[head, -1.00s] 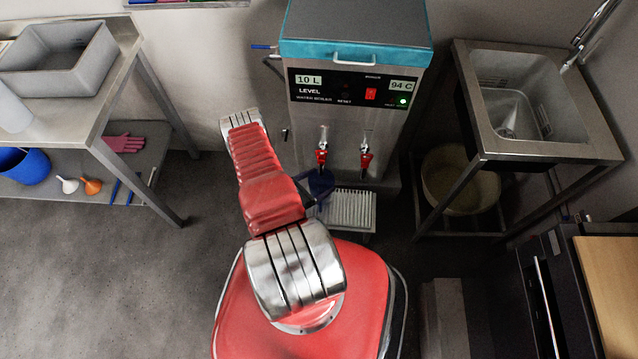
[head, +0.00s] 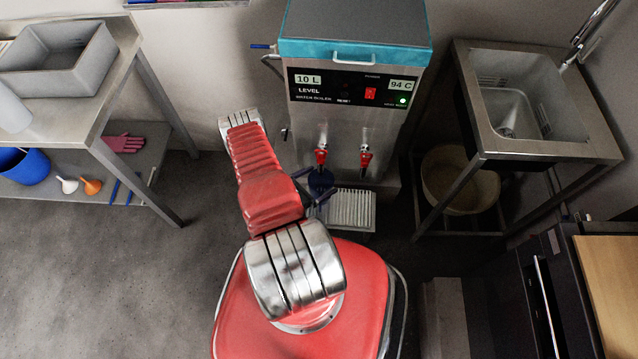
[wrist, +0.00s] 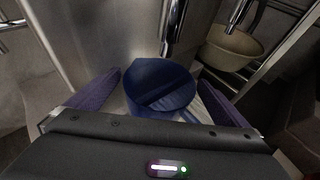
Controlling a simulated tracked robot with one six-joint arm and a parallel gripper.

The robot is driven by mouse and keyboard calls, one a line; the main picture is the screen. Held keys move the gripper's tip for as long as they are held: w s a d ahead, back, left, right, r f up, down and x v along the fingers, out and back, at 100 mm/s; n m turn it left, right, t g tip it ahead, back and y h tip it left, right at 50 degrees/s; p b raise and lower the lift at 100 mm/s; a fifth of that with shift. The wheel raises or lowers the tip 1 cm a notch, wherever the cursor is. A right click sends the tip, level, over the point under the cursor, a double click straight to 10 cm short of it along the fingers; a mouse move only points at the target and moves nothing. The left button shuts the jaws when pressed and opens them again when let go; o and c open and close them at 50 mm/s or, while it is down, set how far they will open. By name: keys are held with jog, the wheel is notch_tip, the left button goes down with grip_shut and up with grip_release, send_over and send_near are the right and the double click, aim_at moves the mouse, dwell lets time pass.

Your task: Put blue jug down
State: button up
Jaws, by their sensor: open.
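The blue jug (head: 321,181) stands at the foot of the water boiler, under the left red tap and by the white slatted drip tray (head: 352,209). My arm hides part of it in the head view. In the wrist view the jug (wrist: 160,88) sits between the two dark fingers of my gripper (wrist: 158,97), with its open top facing the camera. The fingers are spread, with a gap on each side of the jug. In the head view only a little of my gripper shows beside my red arm.
The water boiler (head: 355,60) rises right behind the jug, with two red-handled taps over the tray. A steel sink (head: 530,150) stands to the right, with a beige tub (head: 460,182) below it. A steel table (head: 110,75) with a lower shelf is at the left. Floor at left is clear.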

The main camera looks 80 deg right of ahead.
jog(key=v, duration=1.1)
jog(key=shift+w+a, duration=0.15)
jog(key=shift+a, duration=0.25)
dwell(0.5)
jog(key=w+d+r+m, duration=0.1)
jog(key=w+r+m, duration=0.1)
jog(key=w+r, duration=0.55)
jog(key=w+r+m, duration=0.2)
jog(key=w+r, duration=0.3)
jog(key=r, duration=0.5)
jog(key=w+a+r+m+t+y, duration=0.15)
jog(key=w+a+r, duration=0.25)
jog(key=r, duration=0.6)
jog(key=w+a+r+m+y, duration=0.2)
jog(key=w+a+r+m, duration=0.1)
jog(key=r, duration=0.7)
jog(key=a+r+m+t+y, duration=0.3)
jog(key=a+r+t, duration=0.1)
jog(key=a+r, duration=1.15)
jog(key=s+a+r+t+y, duration=0.2)
jog(key=s+a+r+t, duration=0.1)
jog(key=a+r, duration=0.3)
jog(key=s+a+r+t+y, duration=0.2)
jog(key=a+r, duration=0.4)
jog(key=a, duration=0.5)
jog(key=shift+s+r+t+y, duration=0.3)
jog(key=shift+s+t, duration=0.4)
jog(key=shift+t, duration=0.45)
